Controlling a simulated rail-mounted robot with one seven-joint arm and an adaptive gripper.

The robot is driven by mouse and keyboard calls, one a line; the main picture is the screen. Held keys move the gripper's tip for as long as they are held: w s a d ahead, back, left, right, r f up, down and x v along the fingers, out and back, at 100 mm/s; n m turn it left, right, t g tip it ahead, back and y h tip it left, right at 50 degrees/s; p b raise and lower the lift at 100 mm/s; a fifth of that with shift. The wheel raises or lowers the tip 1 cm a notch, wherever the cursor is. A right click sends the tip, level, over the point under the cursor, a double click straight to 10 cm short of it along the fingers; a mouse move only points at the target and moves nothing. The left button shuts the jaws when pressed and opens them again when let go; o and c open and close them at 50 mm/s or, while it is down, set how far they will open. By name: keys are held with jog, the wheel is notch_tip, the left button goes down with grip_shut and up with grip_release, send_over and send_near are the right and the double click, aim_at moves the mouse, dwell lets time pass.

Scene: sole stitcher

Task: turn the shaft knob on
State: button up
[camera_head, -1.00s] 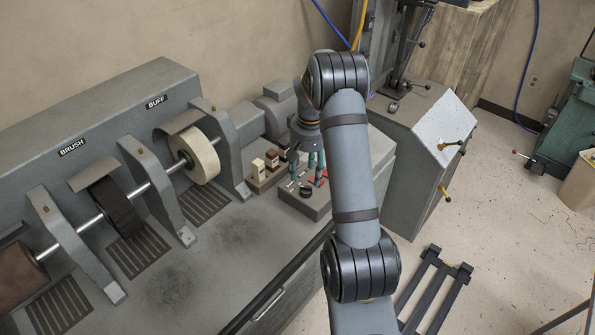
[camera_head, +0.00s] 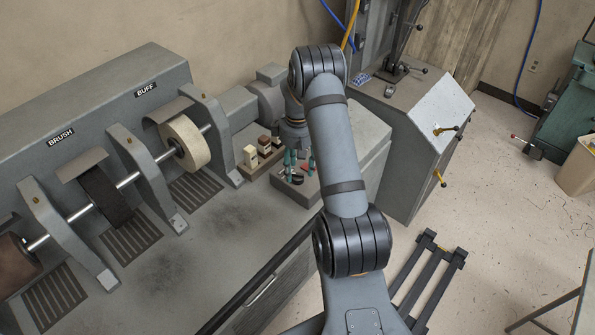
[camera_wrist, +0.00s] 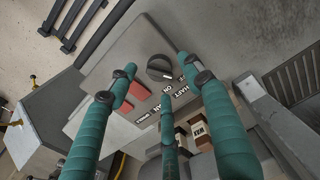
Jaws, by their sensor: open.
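The shaft knob (camera_wrist: 160,68) is a round black dial with a pale mark, on the top of a grey control box (camera_wrist: 118,52). "SHAFT" and "ON" lettering is printed beside it. In the head view the control box (camera_head: 311,195) sits at the bench's right end, and the knob (camera_head: 297,179) shows as a small dark disc. My gripper (camera_wrist: 160,84) has three teal fingers spread open over the box, around the knob in the picture, with nothing held. In the head view my gripper (camera_head: 299,163) is just above the box. The remaining height and any contact cannot be told.
Red buttons (camera_wrist: 139,91) lie beside the knob. A wooden tray of small blocks (camera_head: 255,165) stands left of the box. The buffing wheel (camera_head: 186,143) and brush wheel (camera_head: 105,196) are farther left on the shaft. A grey sloped-panel cabinet (camera_head: 438,108) stands to the right.

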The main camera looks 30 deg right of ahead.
aim_at(298, 174)
jog(key=shift+f, duration=1.5)
jog(key=shift+c, duration=0.8)
jog(key=c, duration=1)
